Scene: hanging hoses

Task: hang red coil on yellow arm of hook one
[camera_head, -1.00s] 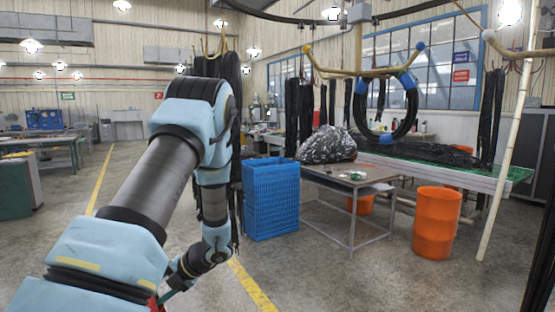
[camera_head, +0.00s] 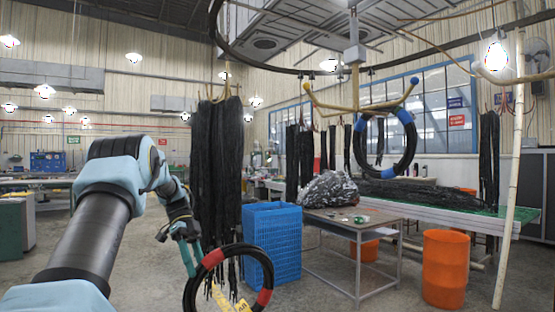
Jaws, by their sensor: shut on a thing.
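The red coil (camera_head: 237,249), a black hose ring with red bands, hangs low at the picture's bottom centre-left. My gripper (camera_head: 191,264), with teal fingers, is shut on its left side; the exact grip is partly hidden. The hook (camera_head: 355,104) hangs from the overhead rail at upper centre-right. Its yellow-tipped arm (camera_head: 307,87) reaches left and shows bare. Its blue-tipped arm (camera_head: 414,81) reaches right. A black coil with blue bands (camera_head: 410,150) hangs on the hook's right side. The red coil is below and left of the hook, well apart from it.
A bundle of black hoses (camera_head: 215,165) hangs just behind and right of my arm. A blue crate (camera_head: 272,240) stands behind the red coil. A table (camera_head: 335,223) with a dark wrapped heap (camera_head: 328,190) stands below the hook. Orange barrels (camera_head: 445,268) and a pale pole (camera_head: 510,200) are at right.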

